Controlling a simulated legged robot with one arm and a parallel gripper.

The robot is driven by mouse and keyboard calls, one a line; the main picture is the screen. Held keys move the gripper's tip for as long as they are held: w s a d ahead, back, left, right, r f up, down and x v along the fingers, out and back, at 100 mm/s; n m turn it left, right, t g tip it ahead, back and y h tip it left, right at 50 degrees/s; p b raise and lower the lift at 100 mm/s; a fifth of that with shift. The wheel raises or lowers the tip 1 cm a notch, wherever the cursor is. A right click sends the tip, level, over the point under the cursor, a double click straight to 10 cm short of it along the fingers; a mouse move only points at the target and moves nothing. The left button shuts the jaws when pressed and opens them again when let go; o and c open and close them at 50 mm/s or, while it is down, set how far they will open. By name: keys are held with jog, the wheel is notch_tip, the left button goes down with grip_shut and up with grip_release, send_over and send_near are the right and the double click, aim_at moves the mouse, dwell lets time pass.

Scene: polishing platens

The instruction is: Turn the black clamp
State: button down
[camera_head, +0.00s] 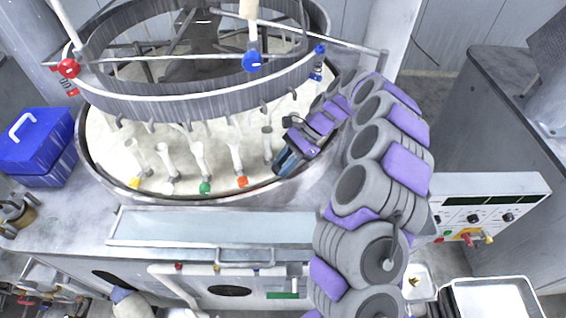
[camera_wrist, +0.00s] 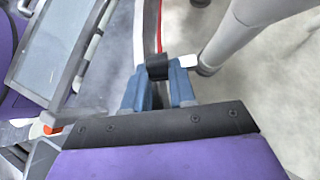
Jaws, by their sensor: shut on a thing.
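My gripper (camera_head: 285,165) reaches down to the front right rim of the round basin in the head view. In the wrist view its two blue fingers (camera_wrist: 158,82) are shut on the black clamp end (camera_wrist: 157,66). The small black block sits between the fingertips, beside the basin's rim. A pale grey post (camera_wrist: 222,47) stands just right of the fingers. In the head view the black end is hidden by my gripper.
Similar pale clamps with yellow (camera_head: 134,183), green (camera_head: 205,188) and orange (camera_head: 242,181) ends stand left of my gripper. A grey ring (camera_head: 195,98) hangs above the basin (camera_head: 105,165). A control panel (camera_head: 480,215) is at right, a blue box (camera_head: 35,150) at left.

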jog(key=shift+w, duration=0.1)
jog(key=c, duration=1)
grip_release()
jog(key=shift+o, duration=0.4)
jog(key=v, duration=0.7)
jog(key=shift+d+r, duration=0.15)
jog(key=shift+d, duration=0.05)
jog(key=shift+w, duration=0.1)
jog(key=shift+c, duration=0.5)
